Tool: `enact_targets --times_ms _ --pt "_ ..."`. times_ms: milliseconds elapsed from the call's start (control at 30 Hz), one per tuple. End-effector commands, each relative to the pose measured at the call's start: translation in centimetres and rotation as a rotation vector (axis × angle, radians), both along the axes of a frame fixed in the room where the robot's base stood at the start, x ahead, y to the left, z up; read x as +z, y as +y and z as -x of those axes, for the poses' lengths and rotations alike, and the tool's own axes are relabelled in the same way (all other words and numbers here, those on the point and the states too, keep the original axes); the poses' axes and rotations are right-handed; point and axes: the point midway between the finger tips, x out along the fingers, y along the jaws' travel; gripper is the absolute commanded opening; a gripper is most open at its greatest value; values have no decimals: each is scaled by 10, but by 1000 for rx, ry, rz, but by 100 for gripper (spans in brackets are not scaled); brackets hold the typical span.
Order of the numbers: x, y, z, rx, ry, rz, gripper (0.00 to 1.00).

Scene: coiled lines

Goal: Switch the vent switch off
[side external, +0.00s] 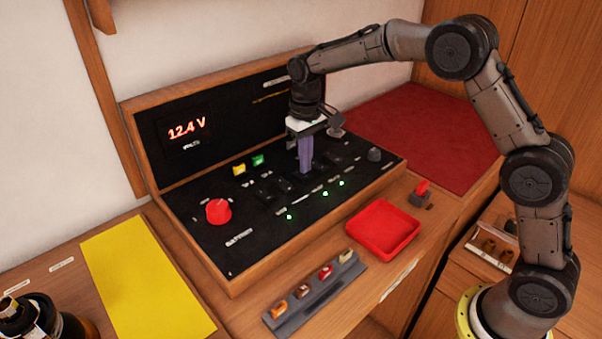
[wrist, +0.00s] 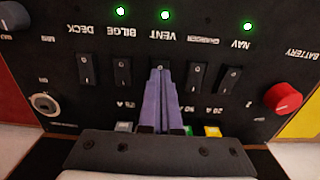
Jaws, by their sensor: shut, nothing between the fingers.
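The vent switch (wrist: 160,60) is a black rocker in a row on the black panel, below the VENT label in the wrist view. Its green light (wrist: 165,15) is lit. My gripper (wrist: 160,73) has its purple fingers shut together, empty, with the tips over the lower part of this switch and hiding it. I cannot tell whether they touch it. In the side external view my gripper (side external: 305,172) points straight down at the panel, and the switch itself is too small to make out.
The bilge switch (wrist: 122,75) and an unclear-labelled switch (wrist: 197,78) sit close on either side. The bilge light (wrist: 121,11) and nav light (wrist: 247,26) are also green. A red knob (side external: 218,211) stands at the panel's left; a red tray (side external: 383,228) lies in front.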

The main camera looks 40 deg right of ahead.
Motion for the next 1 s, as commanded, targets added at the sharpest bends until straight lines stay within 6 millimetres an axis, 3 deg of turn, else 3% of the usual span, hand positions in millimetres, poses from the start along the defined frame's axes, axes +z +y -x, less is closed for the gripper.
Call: enact_targets --times_ms 1000 --pt "-14 0 0 0 1 0 0"
